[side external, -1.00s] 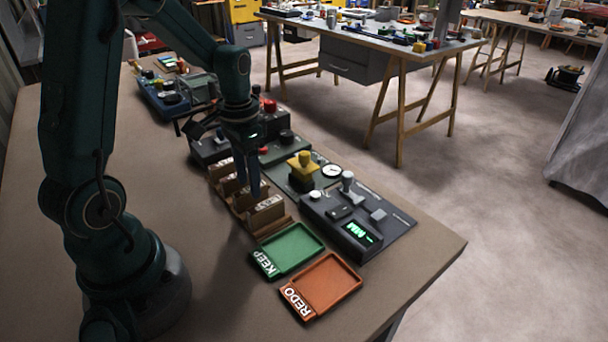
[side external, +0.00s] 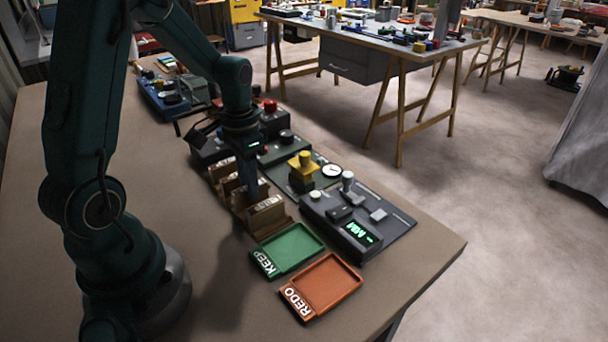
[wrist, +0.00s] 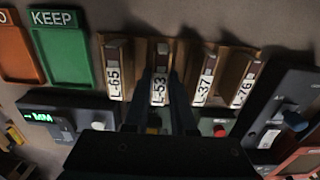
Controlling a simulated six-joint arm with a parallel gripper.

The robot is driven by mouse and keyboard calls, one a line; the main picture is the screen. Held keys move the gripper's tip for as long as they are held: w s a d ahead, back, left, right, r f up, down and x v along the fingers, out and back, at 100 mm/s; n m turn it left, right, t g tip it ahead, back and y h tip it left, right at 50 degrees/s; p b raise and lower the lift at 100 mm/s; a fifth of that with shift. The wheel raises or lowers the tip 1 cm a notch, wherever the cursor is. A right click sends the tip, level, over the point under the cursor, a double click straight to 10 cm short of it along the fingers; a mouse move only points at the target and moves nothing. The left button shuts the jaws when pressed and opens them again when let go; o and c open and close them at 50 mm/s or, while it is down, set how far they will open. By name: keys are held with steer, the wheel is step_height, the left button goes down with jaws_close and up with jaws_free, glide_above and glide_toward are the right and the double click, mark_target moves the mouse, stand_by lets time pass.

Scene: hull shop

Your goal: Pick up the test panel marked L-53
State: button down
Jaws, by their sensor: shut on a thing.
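The panel marked L-53 (wrist: 160,88) stands in a brown rack (side external: 283,226), second from the left in the wrist view. My gripper (wrist: 160,82) is shut on it, one dark finger along each side. In the side view my gripper (side external: 249,190) reaches down into the rack, and its fingers hide most of that panel. The panel appears to be still down in its slot. Beside it stand the panels L-65 (wrist: 116,80), L-37 (wrist: 203,80) and L-76 (wrist: 243,84), each in its own slot.
A green KEEP tray (side external: 290,248) and an orange REDO tray (side external: 327,285) lie empty in front of the rack. A grey device with a green display (side external: 358,232) and a yellow-topped device (side external: 302,170) stand close beside it. The table's left side is clear.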

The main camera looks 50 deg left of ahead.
steer(key=shift+r, duration=3.25)
